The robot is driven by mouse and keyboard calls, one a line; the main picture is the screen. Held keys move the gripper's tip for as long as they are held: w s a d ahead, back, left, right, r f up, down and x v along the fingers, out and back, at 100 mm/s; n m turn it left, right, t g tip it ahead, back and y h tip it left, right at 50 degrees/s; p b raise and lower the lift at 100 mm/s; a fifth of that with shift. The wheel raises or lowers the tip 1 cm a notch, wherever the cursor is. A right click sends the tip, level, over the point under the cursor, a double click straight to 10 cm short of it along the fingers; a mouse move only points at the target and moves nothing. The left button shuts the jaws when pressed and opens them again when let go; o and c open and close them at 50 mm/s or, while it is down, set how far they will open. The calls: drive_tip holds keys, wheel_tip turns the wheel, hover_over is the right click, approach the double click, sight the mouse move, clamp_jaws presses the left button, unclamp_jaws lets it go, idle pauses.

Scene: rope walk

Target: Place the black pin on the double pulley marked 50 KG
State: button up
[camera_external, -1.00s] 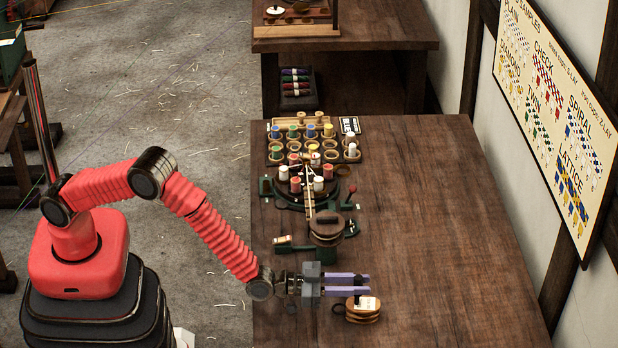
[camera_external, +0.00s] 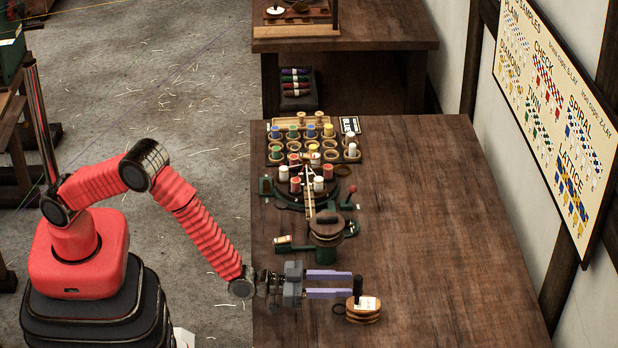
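The black pin (camera_external: 358,287) stands upright on a stacked wooden pulley (camera_external: 363,317) near the front of the bench. The pulley bears a white label (camera_external: 369,302) whose writing is too small to read. A dark ring (camera_external: 338,309) shows at the pulley's left side. My gripper (camera_external: 352,284) reaches in from the left with two lavender fingers. They are open, with nothing between them. Their tips end just left of the pin. I cannot tell how deeply the pin sits in the pulley.
Another wooden pulley (camera_external: 326,228) sits on a green mechanism behind my gripper. Farther back are a turntable with bobbins (camera_external: 306,188) and a rack of coloured bobbins (camera_external: 309,138). The right side of the bench (camera_external: 440,230) is clear.

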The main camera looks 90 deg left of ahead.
drive_tip(key=s, duration=0.7)
drive_tip(key=shift+s+a, duration=0.15)
drive_tip(key=shift+a, duration=0.2)
drive_tip(key=s+a+r+g+h, duration=0.1)
drive_tip(key=s+a+r+g, duration=0.2)
drive_tip(key=s+a+r, duration=0.3)
drive_tip(key=s+a+r+g, duration=0.35)
drive_tip(key=a+r, duration=0.25)
drive_tip(key=r, duration=0.3)
drive_tip(key=s+a+g, duration=0.2)
drive_tip(key=s+a, duration=0.3)
drive_tip(key=s, duration=0.6)
drive_tip(key=s+a+g+y, duration=0.1)
drive_tip(key=s+a, duration=0.4)
drive_tip(key=s, duration=0.6)
drive_tip(key=s+a+n+g+y, duration=0.1)
drive_tip(key=s+a+g, duration=0.2)
drive_tip(key=s, duration=0.8)
drive_tip(key=shift+s+a+r, duration=0.15)
drive_tip(key=shift+s+a, duration=0.2)
drive_tip(key=shift+a, duration=0.55)
